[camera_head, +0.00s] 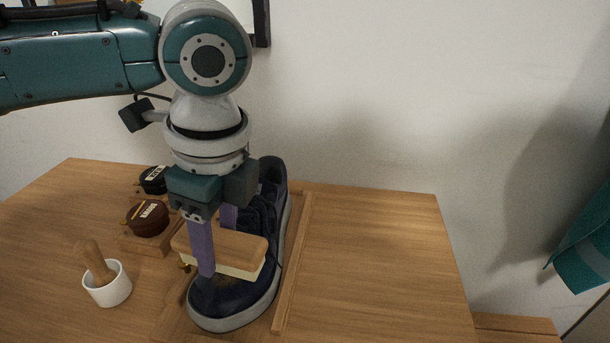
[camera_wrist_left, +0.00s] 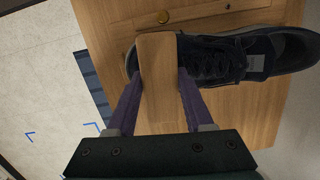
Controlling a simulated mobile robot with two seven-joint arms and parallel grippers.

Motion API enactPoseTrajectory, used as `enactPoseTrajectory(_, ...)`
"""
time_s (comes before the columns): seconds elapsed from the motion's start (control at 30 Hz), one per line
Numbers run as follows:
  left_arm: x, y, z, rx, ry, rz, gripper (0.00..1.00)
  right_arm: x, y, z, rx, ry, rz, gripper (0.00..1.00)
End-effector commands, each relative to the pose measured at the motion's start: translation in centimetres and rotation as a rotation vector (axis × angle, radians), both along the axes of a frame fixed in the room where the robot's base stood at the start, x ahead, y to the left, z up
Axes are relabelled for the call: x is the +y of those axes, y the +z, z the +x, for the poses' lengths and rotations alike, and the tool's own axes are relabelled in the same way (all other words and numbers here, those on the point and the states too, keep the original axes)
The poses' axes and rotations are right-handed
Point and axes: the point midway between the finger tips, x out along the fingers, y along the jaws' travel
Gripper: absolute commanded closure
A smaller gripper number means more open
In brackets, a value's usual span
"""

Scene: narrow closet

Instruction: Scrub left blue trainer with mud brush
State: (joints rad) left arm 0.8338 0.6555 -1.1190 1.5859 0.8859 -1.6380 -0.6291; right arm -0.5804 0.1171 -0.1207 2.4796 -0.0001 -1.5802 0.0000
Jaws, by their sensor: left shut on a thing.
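A dark blue trainer (camera_head: 232,299) with a pale sole stands on the wooden table, toe toward the front. A brush (camera_head: 228,248) with a wooden back and pale bristles lies across and over its toe area; I cannot tell whether the bristles touch it. My left gripper (camera_head: 217,255) is shut on the brush, its purple fingers on either side of the wooden back. In the left wrist view the brush (camera_wrist_left: 157,75) sits between the fingers, over the toe end of the trainer (camera_wrist_left: 225,60). My right gripper is not in view.
Wooden rails (camera_head: 289,270) run beside the trainer. To the left are a brown polish tin (camera_head: 148,219), a black tin (camera_head: 153,180) and a white cup (camera_head: 110,289) with a wooden handle in it. The table's right side is clear, with a wall behind.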

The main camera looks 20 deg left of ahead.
Motion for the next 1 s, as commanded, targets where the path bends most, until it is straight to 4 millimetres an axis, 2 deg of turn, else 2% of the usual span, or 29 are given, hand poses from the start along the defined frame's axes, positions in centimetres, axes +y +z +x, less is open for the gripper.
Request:
enactPoseTrajectory(0.4,0.0,0.0,0.0,0.0,0.0,0.0,0.93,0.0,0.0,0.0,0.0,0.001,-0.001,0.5)
enactPoseTrajectory(1.0,0.0,-1.2,0.1,0.0,-0.001,-0.001,0.93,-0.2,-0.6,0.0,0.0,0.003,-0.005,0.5)
